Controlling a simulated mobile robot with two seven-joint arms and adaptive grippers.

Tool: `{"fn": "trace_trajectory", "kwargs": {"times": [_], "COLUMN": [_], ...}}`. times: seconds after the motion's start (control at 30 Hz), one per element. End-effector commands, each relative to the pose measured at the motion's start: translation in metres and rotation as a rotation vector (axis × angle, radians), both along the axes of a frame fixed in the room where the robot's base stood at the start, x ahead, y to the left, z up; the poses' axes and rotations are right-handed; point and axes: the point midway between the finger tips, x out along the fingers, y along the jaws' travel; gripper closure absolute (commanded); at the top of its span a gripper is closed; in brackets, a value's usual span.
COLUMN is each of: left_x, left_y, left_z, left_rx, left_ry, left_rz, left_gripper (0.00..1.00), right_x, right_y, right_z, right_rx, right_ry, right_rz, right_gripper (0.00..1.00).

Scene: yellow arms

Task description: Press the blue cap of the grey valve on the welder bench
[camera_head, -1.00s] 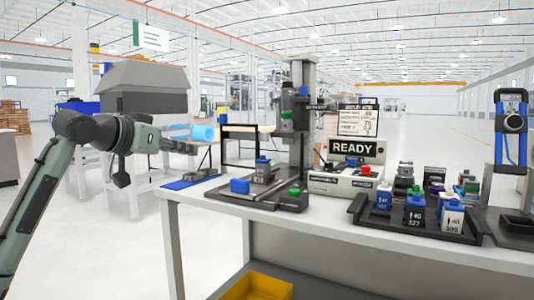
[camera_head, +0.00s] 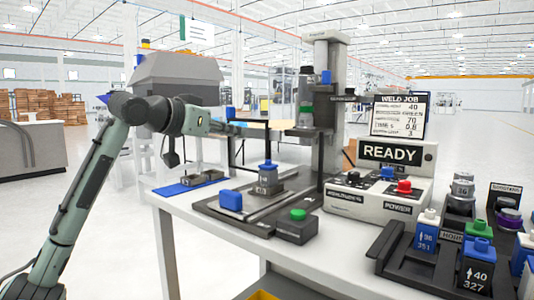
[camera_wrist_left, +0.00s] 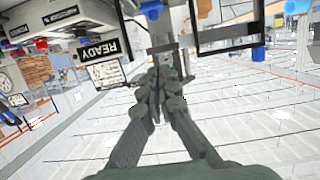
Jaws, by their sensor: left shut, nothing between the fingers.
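The grey valve (camera_head: 267,183) stands upright on the dark fixture plate (camera_head: 215,211) of the welder, on the white bench (camera_head: 165,203). Its blue cap (camera_head: 267,164) is on top and nothing touches it. My left gripper (camera_head: 240,127) is shut and empty, up and to the left of the cap in the head view and apart from it. The shut fingers also show in the middle of the left wrist view (camera_wrist_left: 160,92). My right gripper is out of view.
The welder column (camera_head: 328,110) rises behind the valve. A blue block (camera_head: 231,201) and a green button (camera_head: 298,214) sit near the plate's front. The READY box (camera_head: 380,196) and a rack (camera_head: 405,266) of capped parts stand to the right. A blue mat (camera_head: 172,190) lies at left.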

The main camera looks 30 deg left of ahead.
Motion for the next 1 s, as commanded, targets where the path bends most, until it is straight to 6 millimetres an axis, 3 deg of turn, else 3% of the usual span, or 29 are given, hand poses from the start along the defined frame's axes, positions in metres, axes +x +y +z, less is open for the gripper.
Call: {"fn": "trace_trajectory", "kwargs": {"times": [0.27, 0.73, 0.8, 1.0], "left_x": [0.009, 0.099, 0.098, 0.097], "left_y": [0.000, -0.008, -0.008, -0.008], "left_z": [-0.001, -0.023, -0.041, -0.061], "left_rx": [-0.003, -0.003, -0.001, 0.001], "left_ry": [0.000, 0.000, 0.005, 0.002], "left_rz": [0.000, -0.001, -0.001, -0.001], "left_gripper": [1.00, 1.00, 1.00, 1.00], "right_x": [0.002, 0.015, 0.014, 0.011], "right_y": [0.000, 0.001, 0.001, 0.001], "right_z": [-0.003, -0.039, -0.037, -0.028], "right_rx": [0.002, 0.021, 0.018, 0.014], "right_ry": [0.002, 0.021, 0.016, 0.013], "right_rz": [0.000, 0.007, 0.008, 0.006], "right_gripper": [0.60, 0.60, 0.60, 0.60]}}
